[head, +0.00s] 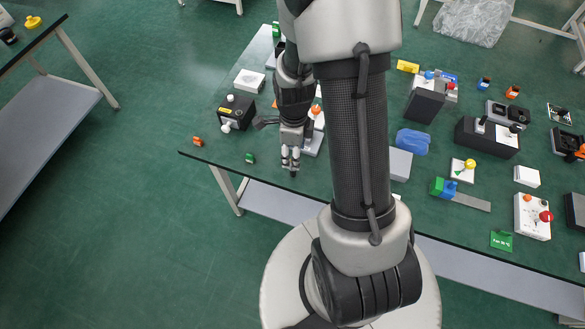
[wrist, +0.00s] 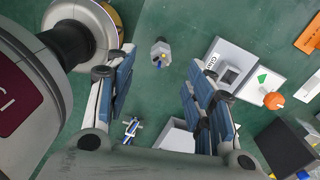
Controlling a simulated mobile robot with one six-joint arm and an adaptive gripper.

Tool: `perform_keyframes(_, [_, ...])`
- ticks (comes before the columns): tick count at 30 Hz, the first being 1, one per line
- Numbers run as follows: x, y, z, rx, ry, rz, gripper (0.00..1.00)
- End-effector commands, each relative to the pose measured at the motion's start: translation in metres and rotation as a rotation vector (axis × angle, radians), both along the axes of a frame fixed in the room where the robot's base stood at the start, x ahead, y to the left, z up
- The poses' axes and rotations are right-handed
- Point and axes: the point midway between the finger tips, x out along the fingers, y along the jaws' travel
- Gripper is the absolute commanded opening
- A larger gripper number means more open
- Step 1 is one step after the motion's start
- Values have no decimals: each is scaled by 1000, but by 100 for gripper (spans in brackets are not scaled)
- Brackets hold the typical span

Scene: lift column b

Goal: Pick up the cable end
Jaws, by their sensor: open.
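My gripper (wrist: 160,76) is open, its two blue-padded fingers apart with nothing between the pads. In the head view, my gripper (head: 291,162) points down over the near-left part of the green table. A small grey piece (wrist: 160,53) with yellow and blue spots shows in the wrist view, just past the fingertips and roughly centred on the gap. It may be the cable end, but I cannot tell for sure. A small blue-and-white piece (wrist: 131,128) shows lower, by the left finger. No cable can be made out, and the arm hides part of the table in the head view.
In the wrist view, a grey box (wrist: 212,58) with a square opening and a white plate with an orange knob (wrist: 273,100) lie to the right. In the head view, a black box (head: 236,108) stands left of my gripper, with a green piece (head: 250,158) nearby.

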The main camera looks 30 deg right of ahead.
Motion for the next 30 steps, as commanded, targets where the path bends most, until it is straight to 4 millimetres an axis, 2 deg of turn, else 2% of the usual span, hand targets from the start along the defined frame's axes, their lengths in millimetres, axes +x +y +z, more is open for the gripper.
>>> perform_keyframes(1, [0,0,-10,1,2,0,49])
perform_keyframes(3, [0,0,-16,0,0,1,49])
perform_keyframes(11, [1,0,-31,1,1,1,49])
perform_keyframes(19, [2,0,-70,0,0,1,49])
perform_keyframes(26, [2,0,-71,-1,-1,1,49])
perform_keyframes(30, [2,0,-71,-1,-1,1,41])
